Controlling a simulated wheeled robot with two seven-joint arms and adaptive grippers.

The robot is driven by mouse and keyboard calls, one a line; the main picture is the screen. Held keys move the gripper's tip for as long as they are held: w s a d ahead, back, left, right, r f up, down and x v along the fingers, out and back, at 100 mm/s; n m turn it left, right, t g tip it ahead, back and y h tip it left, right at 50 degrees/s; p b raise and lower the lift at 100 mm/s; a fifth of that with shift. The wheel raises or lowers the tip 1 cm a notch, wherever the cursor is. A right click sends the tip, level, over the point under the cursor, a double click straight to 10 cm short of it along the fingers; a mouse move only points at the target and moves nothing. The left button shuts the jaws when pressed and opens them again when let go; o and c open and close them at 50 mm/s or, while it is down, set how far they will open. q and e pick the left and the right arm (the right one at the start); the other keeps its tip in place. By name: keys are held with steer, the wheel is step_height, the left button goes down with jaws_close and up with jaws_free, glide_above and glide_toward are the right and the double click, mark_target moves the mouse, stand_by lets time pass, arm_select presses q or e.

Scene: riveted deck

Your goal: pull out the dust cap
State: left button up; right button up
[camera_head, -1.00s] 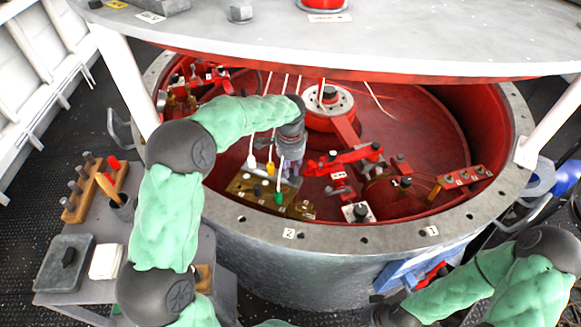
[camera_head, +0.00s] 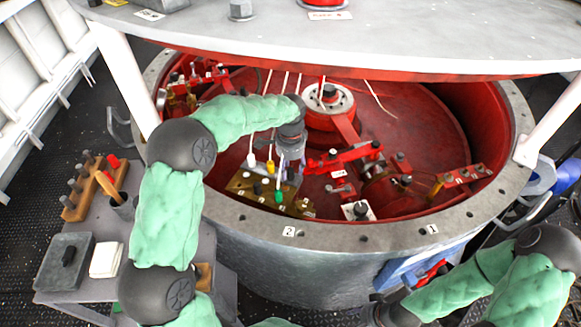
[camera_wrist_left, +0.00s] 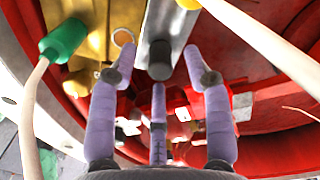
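A dark grey round cap (camera_wrist_left: 160,60), which looks like the dust cap, sits at the end of a pale metal bar in the left wrist view. My left gripper (camera_wrist_left: 155,72) has its purple fingers spread, two of them on either side of the cap with gaps visible and a third below. In the head view the left gripper (camera_head: 292,170) points down into the red well beside the brass connector block (camera_head: 245,185). There its own wrist hides the cap. My right arm comes in at the lower right, and its fingers do not show.
A green plug (camera_wrist_left: 64,40) and its pale cable are close to the left fingers, and a yellow plug (camera_head: 270,167) stands on the block. Red clamps (camera_head: 345,158) lie just right. The white top (camera_head: 420,45) overhangs the well. A side table (camera_head: 80,290) holds tools.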

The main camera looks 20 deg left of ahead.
arm_select(q)
step_height(320, 180, up, 8)
steer(key=shift+f, duration=0.25)
stand_by(0.4)
stand_by(0.3)
